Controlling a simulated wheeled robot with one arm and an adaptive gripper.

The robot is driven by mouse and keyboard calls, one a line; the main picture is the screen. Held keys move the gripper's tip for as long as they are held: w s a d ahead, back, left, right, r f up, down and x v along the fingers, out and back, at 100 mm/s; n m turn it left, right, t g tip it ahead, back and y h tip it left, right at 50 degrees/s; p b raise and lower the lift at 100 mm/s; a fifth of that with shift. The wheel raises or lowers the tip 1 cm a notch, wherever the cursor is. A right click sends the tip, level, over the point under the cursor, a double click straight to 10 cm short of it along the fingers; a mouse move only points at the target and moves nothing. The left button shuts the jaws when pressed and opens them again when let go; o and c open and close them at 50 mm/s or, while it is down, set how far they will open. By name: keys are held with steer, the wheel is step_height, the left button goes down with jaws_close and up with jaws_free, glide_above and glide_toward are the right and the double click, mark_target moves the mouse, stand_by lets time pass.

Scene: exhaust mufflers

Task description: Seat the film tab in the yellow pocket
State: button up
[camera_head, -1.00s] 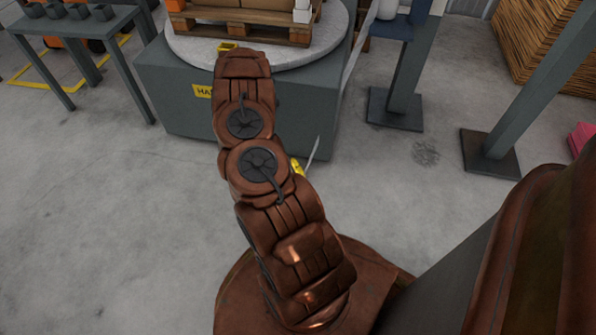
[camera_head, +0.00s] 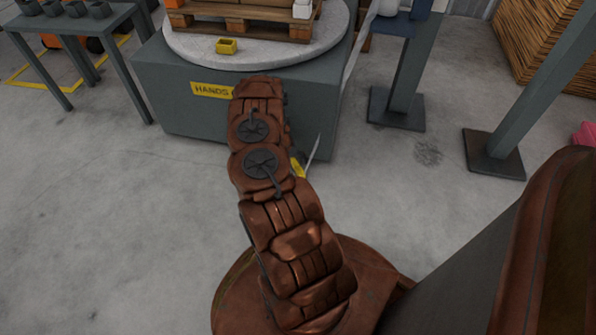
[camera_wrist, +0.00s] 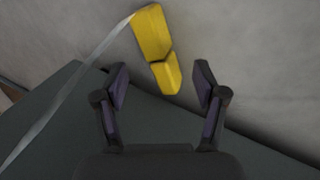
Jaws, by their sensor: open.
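The yellow film tab (camera_head: 298,168) hangs at the end of a pale film strip (camera_head: 314,150), low beside the turntable base, partly hidden by my arm. In the wrist view the tab (camera_wrist: 151,36) is a two-part yellow piece with the strip running off its upper left. My gripper (camera_wrist: 160,78) is open; the tab's lower part shows between and just past the fingertips, with no visible contact. In the head view my arm hides the gripper. The yellow pocket (camera_head: 227,46) is a small open box on the turntable's near rim.
The round turntable (camera_head: 190,45) sits on a grey base with a yellow HANDS sign (camera_head: 211,90). It bears a loaded pallet (camera_head: 240,25). A grey post (camera_head: 403,80) stands to the right, and a table (camera_head: 75,22) to the left. Open floor lies in front.

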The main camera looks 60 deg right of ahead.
mark_target(297, 167)
steer(key=b+x, duration=0.1)
steer(key=x, duration=0.2)
steer(key=shift+f, duration=0.2)
jaws_close()
stand_by(0.4)
